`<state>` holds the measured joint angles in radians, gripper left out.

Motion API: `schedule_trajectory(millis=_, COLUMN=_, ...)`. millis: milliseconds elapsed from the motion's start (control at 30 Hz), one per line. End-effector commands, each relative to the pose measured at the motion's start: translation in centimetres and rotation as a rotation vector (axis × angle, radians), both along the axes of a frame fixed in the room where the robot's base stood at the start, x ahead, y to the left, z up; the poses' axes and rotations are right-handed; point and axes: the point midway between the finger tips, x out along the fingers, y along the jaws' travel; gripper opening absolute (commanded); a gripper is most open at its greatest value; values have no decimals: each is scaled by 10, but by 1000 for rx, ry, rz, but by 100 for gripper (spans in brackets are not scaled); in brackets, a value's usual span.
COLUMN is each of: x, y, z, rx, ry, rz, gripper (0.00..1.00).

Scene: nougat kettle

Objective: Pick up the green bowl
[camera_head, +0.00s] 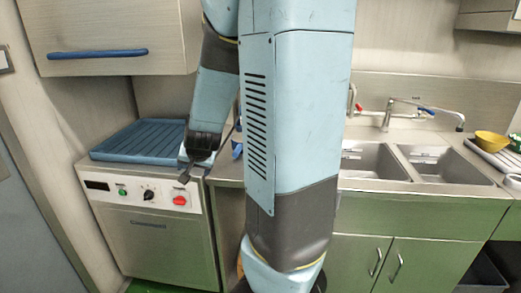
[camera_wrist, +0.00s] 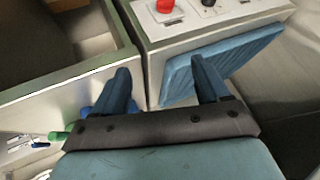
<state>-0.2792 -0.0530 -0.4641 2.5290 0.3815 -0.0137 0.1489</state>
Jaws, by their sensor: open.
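The only bowl I can make out is a yellow one (camera_head: 491,140) at the far right of the head view, by the sinks. My gripper (camera_wrist: 163,82) shows in the wrist view with its two blue fingers spread apart and nothing between them. The fingers are seen against the edge of the counter and the appliance with the red button. In the head view my arm covers the middle, so the counter behind it is hidden.
A steel appliance (camera_head: 155,235) with a blue ribbed top (camera_head: 140,141) stands at the left. Two sink basins (camera_head: 443,165) and a tap (camera_head: 425,107) are at the right. A wall cabinet (camera_head: 105,30) hangs at upper left.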

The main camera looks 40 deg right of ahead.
Motion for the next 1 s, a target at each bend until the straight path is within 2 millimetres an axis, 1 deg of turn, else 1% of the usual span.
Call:
schedule_trajectory(millis=33, x=5, y=-10, z=-14, rx=-20, ry=3, rz=-47, gripper=75)
schedule_trajectory(millis=200, x=15, y=-48, z=-44, rx=-118, ry=-25, rz=-199, gripper=75)
schedule_trajectory(millis=333, x=17, y=-79, z=-58, rx=-220, ry=-59, rz=-308, gripper=75)
schedule_trajectory(millis=467, x=15, y=-109, z=-64, rx=-345, ry=-103, rz=-405, gripper=75)
schedule_trajectory(millis=567, x=11, y=-131, z=-62, rx=-456, ry=-144, rz=-468, gripper=75)
schedule_trajectory(millis=700, x=4, y=-158, z=-49, rx=-624, ry=-216, rz=-542, gripper=75)
schedule_trajectory(millis=833, x=-2, y=-174, z=-31, rx=-770, ry=-287, rz=-587, gripper=75)
schedule_trajectory(millis=1000, x=-8, y=-183, z=-9, rx=-903, ry=-359, rz=-613, gripper=75)
